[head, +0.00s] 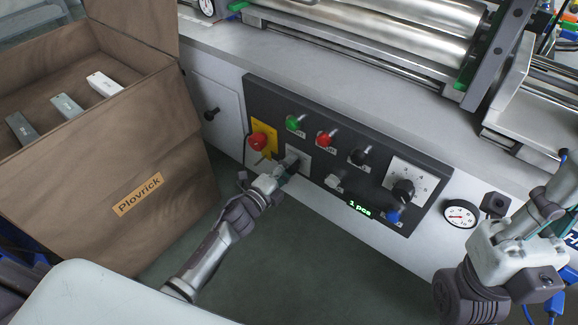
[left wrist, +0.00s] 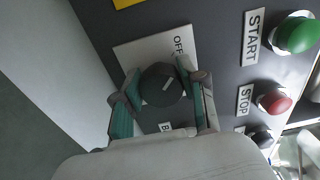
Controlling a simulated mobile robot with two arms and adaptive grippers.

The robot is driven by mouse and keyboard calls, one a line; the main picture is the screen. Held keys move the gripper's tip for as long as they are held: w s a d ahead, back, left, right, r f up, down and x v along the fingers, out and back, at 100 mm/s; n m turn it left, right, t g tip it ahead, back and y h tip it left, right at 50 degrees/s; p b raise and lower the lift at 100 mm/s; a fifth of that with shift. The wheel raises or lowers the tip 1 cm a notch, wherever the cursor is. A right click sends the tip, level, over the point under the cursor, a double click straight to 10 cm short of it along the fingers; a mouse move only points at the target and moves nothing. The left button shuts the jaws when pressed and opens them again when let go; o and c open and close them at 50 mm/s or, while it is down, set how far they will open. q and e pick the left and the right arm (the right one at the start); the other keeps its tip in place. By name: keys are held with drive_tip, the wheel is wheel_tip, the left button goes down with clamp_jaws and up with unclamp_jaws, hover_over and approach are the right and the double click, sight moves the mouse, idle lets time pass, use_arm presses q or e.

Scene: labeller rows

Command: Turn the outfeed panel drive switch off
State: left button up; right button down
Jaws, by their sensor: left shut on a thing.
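The outfeed panel (head: 335,180) is a dark plate on the front of the white machine. A black rotary knob (left wrist: 162,85) sits on a white plate (left wrist: 143,53) marked OFF; a lower label is partly hidden. The knob's white mark points up and right, roughly toward OFF. My left gripper (left wrist: 162,92) is shut on this knob, one finger on each side. In the head view the left gripper (head: 286,172) reaches the white plate at the panel's lower left and hides part of the knob. My right arm is at the right edge; its fingers do not show.
A red button on yellow (head: 257,142) is just left of the gripper. A green START button (left wrist: 297,34) and a red STOP button (left wrist: 275,101) are nearby. Further right are a larger black knob (head: 403,190) and a gauge (head: 460,213). A brown carton (head: 110,160) stands left.

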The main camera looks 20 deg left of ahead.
use_arm(q)
drive_tip(key=o, duration=1.1)
drive_tip(key=shift+o, duration=0.2)
drive_tip(key=shift+s, duration=0.1)
drive_tip(key=v, duration=1.2)
